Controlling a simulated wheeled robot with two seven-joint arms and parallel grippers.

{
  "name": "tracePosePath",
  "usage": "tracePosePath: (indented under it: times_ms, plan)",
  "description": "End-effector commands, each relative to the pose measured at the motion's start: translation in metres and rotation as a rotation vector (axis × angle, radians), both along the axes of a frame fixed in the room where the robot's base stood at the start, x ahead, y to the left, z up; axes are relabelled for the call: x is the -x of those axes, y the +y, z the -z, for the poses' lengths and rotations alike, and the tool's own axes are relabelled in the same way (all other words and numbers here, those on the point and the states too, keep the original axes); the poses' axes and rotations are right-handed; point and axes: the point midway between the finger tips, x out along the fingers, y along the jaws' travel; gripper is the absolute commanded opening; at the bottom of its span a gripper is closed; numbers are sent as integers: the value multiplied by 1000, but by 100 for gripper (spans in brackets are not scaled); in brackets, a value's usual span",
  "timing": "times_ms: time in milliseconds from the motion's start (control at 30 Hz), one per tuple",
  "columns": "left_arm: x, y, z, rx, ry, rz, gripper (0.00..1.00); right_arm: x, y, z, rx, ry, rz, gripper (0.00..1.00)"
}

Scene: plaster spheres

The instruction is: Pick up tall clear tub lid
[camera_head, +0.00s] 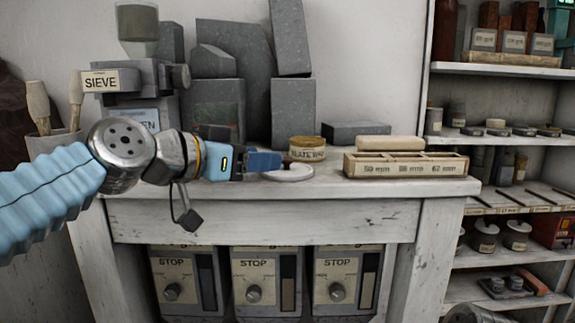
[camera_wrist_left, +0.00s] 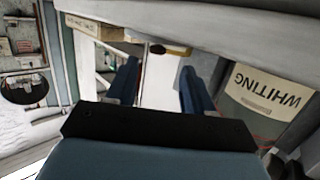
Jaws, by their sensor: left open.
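A flat, pale round disc (camera_head: 288,174) lies on the bench top, right at my left gripper's fingers in the head view. It looks like a lid, but I cannot tell for sure that it is the tall clear tub's. The fingers hide part of it. My left gripper (camera_head: 264,162) reaches in from the left, low over the bench. In the left wrist view its two dark blue fingers (camera_wrist_left: 157,85) stand apart, with nothing seen between their tips. No tall clear tub can be made out for certain. My right gripper is not seen.
A yellow-lidded jar (camera_head: 307,150) stands just behind the disc. A divided wooden box (camera_head: 405,165) is to the right. Grey slabs (camera_head: 292,112) and a sieve unit (camera_head: 100,80) stand behind. A "WHITING" label (camera_wrist_left: 265,90) shows at right in the wrist view.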

Motion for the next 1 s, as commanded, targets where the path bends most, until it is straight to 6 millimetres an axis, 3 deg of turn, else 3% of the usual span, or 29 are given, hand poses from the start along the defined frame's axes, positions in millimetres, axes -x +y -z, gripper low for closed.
tracePosePath:
  times_ms: [300,567,900,1000]
  plan:
    - [-29,-35,7,-1,2,2,52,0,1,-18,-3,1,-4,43]
    - [-32,-38,9,0,0,1,52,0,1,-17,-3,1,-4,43]
    - [-32,-37,9,0,0,1,3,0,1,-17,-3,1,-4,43]
    - [-32,-37,9,0,0,1,0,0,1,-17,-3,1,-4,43]
